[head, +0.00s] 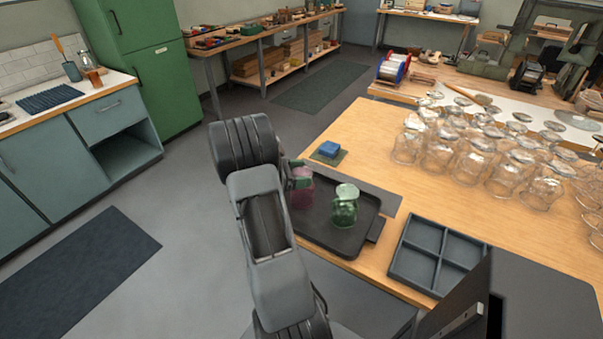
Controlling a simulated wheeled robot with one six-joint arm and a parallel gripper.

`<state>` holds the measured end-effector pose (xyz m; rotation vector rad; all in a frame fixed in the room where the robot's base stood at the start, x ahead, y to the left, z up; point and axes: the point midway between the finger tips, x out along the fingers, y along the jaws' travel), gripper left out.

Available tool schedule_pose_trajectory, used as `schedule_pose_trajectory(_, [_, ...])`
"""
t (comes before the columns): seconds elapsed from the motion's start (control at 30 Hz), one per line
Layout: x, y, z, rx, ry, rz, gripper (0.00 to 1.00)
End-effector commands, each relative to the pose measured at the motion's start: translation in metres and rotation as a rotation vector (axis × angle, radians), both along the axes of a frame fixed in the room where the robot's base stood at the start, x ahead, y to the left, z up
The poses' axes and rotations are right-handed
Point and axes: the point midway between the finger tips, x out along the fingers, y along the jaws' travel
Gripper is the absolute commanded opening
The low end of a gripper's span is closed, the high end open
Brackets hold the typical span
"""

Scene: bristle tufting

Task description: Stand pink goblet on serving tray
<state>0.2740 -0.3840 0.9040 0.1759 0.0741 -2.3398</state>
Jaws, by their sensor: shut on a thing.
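The pink goblet (302,194) is at the left side of the dark serving tray (325,236), partly hidden behind my arm. My gripper (301,178) is shut on it at its upper part; the fingers are mostly hidden by my arm. The goblet looks roughly upright. I cannot tell whether its base touches the tray or hangs just above it. A green goblet (344,208) stands on the tray to the right of the pink one.
A blue sponge-like block (329,149) lies on a green pad behind the tray. A grey divided box (398,262) is to the right of the tray. Many clear glasses (470,160) crowd the right of the wooden table (370,135). Bare tabletop lies between.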

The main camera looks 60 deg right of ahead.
Motion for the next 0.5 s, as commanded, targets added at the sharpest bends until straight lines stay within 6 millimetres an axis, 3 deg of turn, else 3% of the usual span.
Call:
schedule_pose_trajectory(0.03, [0.0001, 0.0, -0.0023, -0.001, 0.001, 0.0, 0.39])
schedule_pose_trajectory(0.07, [0.0, 0.0, -0.0016, 0.0, 0.0, 0.0, 0.73])
schedule_pose_trajectory(0.3, [0.0, 0.0, -0.0013, 0.0, 0.0, 0.0, 0.96])
schedule_pose_trajectory(0.5, [0.0, 0.0, -0.0011, 0.0, 0.0, 0.0, 0.96])
